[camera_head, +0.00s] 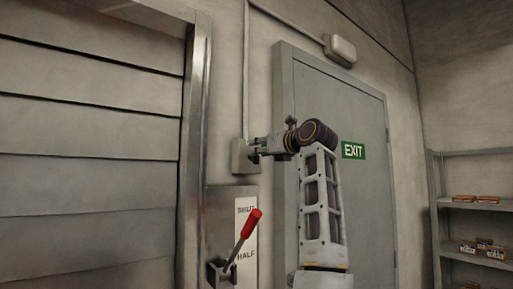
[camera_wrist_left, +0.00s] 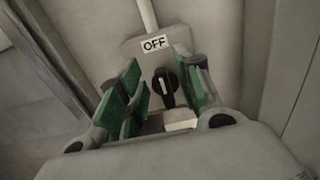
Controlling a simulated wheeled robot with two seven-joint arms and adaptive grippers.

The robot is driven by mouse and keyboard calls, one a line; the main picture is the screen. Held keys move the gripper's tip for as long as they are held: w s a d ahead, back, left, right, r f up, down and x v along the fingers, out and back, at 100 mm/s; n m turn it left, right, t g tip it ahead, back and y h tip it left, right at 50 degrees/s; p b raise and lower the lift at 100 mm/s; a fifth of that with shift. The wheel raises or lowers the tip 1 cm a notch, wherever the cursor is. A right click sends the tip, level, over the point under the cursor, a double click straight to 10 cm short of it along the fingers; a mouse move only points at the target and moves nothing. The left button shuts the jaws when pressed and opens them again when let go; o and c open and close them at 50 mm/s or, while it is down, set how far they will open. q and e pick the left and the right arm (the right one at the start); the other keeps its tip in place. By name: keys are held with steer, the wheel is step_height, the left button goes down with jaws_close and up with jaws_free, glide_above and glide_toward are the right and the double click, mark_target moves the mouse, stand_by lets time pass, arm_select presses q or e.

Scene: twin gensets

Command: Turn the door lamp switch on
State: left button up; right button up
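The door lamp switch is a small grey box (camera_head: 239,157) on the wall left of the door, with a conduit rising from it. The left wrist view shows its black rotary knob (camera_wrist_left: 165,90) with a white line pointing up the picture, below an "OFF" label (camera_wrist_left: 155,43). My left gripper (camera_head: 258,148) is at the box in the head view. In the left wrist view its green-padded fingers (camera_wrist_left: 158,70) are open on either side of the knob, with visible gaps. The door lamp (camera_head: 341,50) is above the door. My right gripper is not in view.
A grey door (camera_head: 369,215) with an EXIT sign (camera_head: 353,151) stands behind my left arm. Below the switch, a red-handled lever (camera_head: 246,233) sticks out from its plate marked "HALF". A shutter (camera_head: 90,150) is at left; shelves (camera_head: 478,205) with small boxes are at right.

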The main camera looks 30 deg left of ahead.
arm_select(q)
steer(key=shift+x, duration=1.3)
steer(key=shift+c, duration=0.3)
jaws_close()
